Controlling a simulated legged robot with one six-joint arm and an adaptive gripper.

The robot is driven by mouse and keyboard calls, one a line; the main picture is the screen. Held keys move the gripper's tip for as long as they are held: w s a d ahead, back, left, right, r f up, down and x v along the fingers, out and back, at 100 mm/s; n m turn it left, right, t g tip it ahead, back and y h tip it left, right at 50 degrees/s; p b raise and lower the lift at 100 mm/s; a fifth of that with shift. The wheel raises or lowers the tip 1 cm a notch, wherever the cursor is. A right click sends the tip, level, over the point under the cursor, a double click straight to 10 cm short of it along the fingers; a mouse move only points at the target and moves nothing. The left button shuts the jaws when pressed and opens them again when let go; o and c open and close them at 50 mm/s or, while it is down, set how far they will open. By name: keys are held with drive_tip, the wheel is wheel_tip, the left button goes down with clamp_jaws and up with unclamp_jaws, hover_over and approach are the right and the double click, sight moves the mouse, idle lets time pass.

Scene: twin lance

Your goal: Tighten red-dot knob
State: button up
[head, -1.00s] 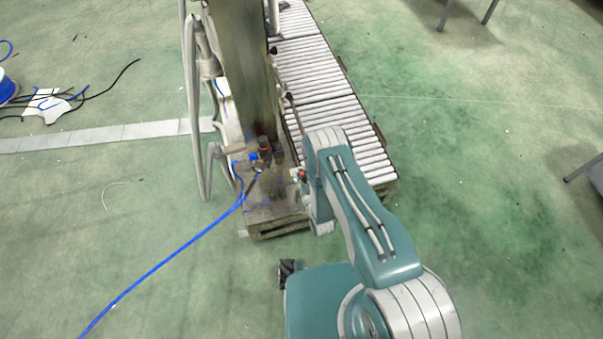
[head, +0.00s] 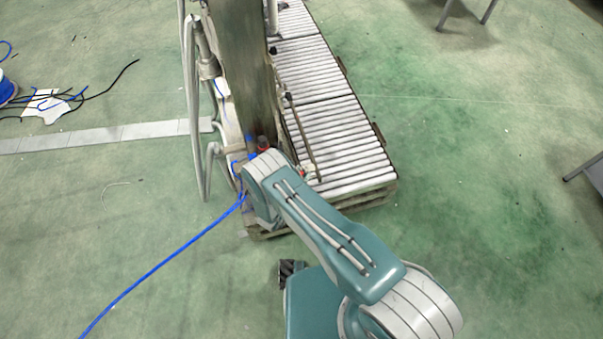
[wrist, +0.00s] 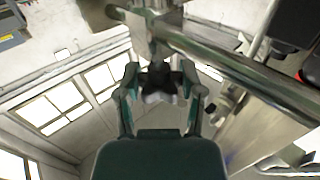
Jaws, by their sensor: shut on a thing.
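In the wrist view, my gripper (wrist: 164,90) has its two fingers on either side of a dark, lobed knob (wrist: 158,78) and is shut on it. The knob sits below a metal clamp block (wrist: 150,32) beside a metal bar (wrist: 240,72). I see no red dot on the knob's visible face. In the head view, my arm covers the gripper and the knob. A small red spot (head: 303,172) shows just right of my arm, near the base of a thin rod (head: 303,135).
A tall green post (head: 245,75) stands beside the roller conveyor (head: 335,120). A red-topped fitting (head: 262,142) is on the post near my arm. A blue hose (head: 165,262) runs across the floor to the lower left. Open floor (head: 480,220) lies at right.

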drive_tip(key=shift+w+a+m+g+h, duration=0.1)
drive_tip(key=shift+a+m+g+h, duration=0.05)
drive_tip(key=shift+m+g+h, duration=1.95)
drive_tip(key=shift+h, duration=0.3)
drive_tip(key=o, duration=1.2)
drive_tip(key=shift+c, duration=0.2)
drive_tip(key=v, duration=1.2)
